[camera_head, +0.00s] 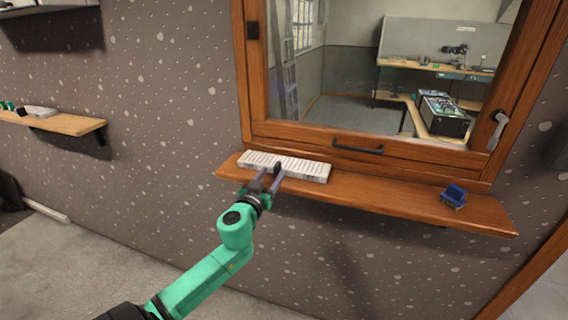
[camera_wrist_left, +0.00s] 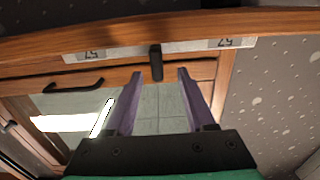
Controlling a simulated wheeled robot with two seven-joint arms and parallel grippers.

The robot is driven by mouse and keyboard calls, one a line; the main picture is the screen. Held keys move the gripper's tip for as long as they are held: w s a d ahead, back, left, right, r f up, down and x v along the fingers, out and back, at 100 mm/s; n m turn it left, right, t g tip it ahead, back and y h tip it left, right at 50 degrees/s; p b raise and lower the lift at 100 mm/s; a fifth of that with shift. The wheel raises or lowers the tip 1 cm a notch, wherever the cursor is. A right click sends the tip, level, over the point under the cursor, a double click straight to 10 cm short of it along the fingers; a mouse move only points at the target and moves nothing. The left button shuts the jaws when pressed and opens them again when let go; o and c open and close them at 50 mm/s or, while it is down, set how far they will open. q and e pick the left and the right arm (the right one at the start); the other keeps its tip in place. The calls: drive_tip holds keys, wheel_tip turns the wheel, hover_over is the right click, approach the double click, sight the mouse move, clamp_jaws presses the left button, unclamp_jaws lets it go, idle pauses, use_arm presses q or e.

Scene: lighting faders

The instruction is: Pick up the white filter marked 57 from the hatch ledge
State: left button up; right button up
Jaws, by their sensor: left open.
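The white filter (camera_head: 312,171) lies along the left part of the wooden hatch ledge (camera_head: 390,203). In the left wrist view its pale front edge (camera_wrist_left: 190,47) carries two labels that read 57 upside down. A dark tab (camera_wrist_left: 156,62) sticks out from the middle of that edge. My left gripper (camera_head: 271,179) is open at the front of the filter. In the left wrist view its two purple fingers (camera_wrist_left: 160,74) stand apart on either side of the tab's line, with the tab's end near the fingertips. Contact cannot be told. My right gripper is not in view.
A blue object (camera_head: 454,195) sits at the right of the ledge. Behind the ledge is the wooden hatch frame (camera_head: 420,152) with a dark handle (camera_head: 358,146). A wall shelf (camera_head: 62,122) holds small items at the left. The ledge's middle is clear.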

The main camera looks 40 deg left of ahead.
sight(275, 170)
use_arm(q)
drive_tip(key=x, duration=0.2)
drive_tip(key=p+x, duration=0.1)
drive_tip(key=x, duration=0.1)
drive_tip(key=shift+w+d+r, duration=0.1)
drive_tip(key=shift+d+r, duration=0.05)
drive_tip(key=shift+r, duration=0.05)
drive_tip(key=shift+w+f, duration=0.2)
drive_tip(key=shift+w, duration=0.1)
drive_tip(key=shift+s+r, duration=0.1)
drive_tip(key=shift+s, duration=0.05)
clamp_jaws()
idle(0.7)
